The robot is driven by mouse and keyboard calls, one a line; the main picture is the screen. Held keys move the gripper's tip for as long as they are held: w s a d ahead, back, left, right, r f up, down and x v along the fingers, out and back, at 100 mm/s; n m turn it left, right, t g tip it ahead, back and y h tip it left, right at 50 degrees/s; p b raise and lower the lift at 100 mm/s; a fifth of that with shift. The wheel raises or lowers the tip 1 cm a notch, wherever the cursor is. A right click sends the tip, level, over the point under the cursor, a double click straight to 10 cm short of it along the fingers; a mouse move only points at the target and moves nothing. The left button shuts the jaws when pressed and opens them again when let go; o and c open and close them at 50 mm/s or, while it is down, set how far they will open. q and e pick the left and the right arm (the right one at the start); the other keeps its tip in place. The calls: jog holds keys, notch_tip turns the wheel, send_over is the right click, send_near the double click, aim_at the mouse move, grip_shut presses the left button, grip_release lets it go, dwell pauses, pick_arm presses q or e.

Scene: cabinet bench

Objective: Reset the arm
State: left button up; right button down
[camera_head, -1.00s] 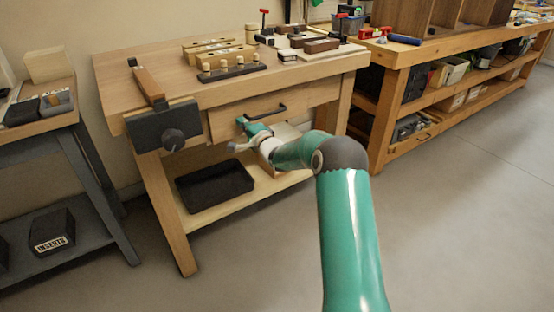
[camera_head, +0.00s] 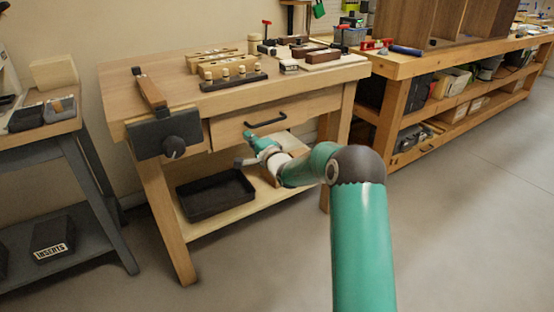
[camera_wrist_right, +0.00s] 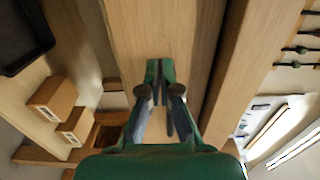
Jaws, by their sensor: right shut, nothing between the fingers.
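My right arm (camera_head: 358,235) is green and reaches forward toward the wooden workbench. The drawer looks closed in the head view. My left gripper shows in neither view.
A black vise (camera_head: 165,135) juts from the bench's left corner. A black tray (camera_head: 215,195) sits on the lower shelf. A grey side table (camera_head: 60,150) stands left; another wooden bench (camera_head: 400,70) stands right. The floor (camera_head: 450,220) at right is clear.

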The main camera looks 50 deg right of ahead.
jog(key=p+v, duration=0.1)
jog(key=v, duration=0.8)
jog(key=w+a+f+n+y, duration=0.15)
jog(key=w+a+f, duration=0.25)
jog(key=a, duration=0.4)
jog(key=w+a+f+y, duration=0.3)
jog(key=a+f, duration=0.1)
jog(key=a, duration=0.3)
jog(key=s+a+f+n+g+y, duration=0.1)
jog(key=a+f+n+g+y, duration=0.25)
jog(key=a+f, duration=1)
jog(key=s+a+f+n+g+y, duration=0.1)
jog(key=s+a+f+n+g, duration=0.15)
jog(key=s+a+f, duration=0.35)
jog(key=s+a+f+n+g+y, duration=0.1)
jog(key=s+a+f+n+g, duration=0.15)
jog(key=s+a, duration=0.35)
jog(key=s+a+f+n+g, duration=0.3)
jog(key=s+n+g, duration=0.15)
jog(key=s, duration=0.35)
jog(key=s+a+f+n+g, duration=0.25)
jog(key=s+n, duration=0.25)
jog(key=s, duration=0.3)
notch_tip(320, 180, up, 30)
jog(key=p, duration=3.1)
jog(key=shift+w+n+g, duration=0.25)
jog(key=shift+n+g, duration=0.1)
